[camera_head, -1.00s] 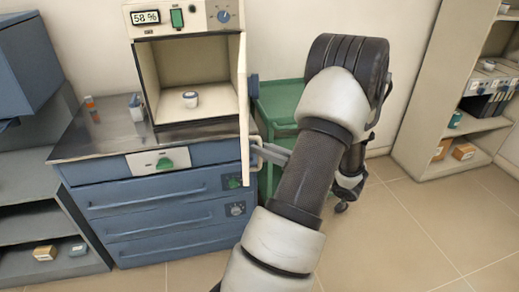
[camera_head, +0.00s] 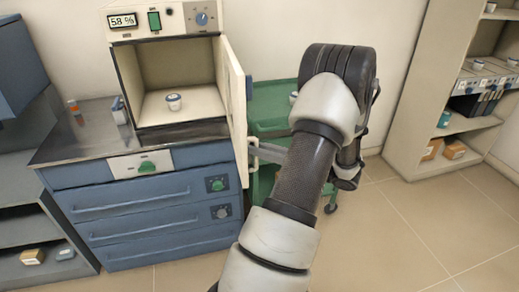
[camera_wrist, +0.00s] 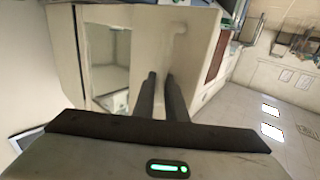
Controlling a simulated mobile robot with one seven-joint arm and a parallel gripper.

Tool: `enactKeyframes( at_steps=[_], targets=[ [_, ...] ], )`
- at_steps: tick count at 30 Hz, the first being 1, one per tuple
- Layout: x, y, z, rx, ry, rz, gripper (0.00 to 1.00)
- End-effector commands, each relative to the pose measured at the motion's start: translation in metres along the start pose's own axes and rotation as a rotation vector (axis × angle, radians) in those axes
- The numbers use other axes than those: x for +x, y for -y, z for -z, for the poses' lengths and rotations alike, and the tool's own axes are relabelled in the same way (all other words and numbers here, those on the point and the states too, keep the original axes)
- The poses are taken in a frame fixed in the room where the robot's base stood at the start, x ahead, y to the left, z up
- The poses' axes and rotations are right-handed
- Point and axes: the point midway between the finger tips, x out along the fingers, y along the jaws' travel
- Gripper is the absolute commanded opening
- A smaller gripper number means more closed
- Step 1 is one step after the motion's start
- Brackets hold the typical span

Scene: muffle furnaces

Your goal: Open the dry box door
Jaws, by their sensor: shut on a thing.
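The dry box (camera_head: 150,22) is a beige cabinet with a 58 % display, standing on a blue drawer bench. Its door (camera_head: 234,110) stands open, swung out from the right side, and I see its inner face at a steep angle. A small white, dark-lidded jar (camera_head: 173,101) sits inside. My gripper (camera_head: 262,151) is at the door's outer side, shut on the door handle (camera_head: 252,160). In the wrist view, the dark fingers of my gripper (camera_wrist: 159,76) are close together against the pale door; their exact grip on the handle is hard to see.
A green cart (camera_head: 275,105) stands behind my arm, right of the bench. A beige shelf unit (camera_head: 405,110) is at the right and grey shelves (camera_head: 20,220) at the left. Small items stand on the bench top (camera_head: 80,135). The floor (camera_head: 400,240) at front right is clear.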

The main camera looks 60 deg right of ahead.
Motion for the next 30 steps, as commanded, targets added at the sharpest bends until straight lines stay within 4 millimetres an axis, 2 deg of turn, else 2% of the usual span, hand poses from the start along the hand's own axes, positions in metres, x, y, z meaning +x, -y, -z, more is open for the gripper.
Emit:
enactKeyframes(
  at_steps=[2,3,6,24,26,30],
  targets=[
    [0.006,-0.006,0.004,-0.013,-0.006,-0.008,0.0],
    [0.006,-0.006,0.004,-0.013,-0.006,-0.008,0.13],
    [0.005,-0.005,0.004,-0.013,-0.006,-0.008,0.3],
    [0.001,-0.004,0.003,-0.007,-0.006,-0.009,0.3],
    [-0.002,-0.004,0.003,-0.007,-0.006,-0.009,0.3],
    [-0.021,-0.005,0.003,-0.006,-0.004,-0.013,0.3]
  ],
)
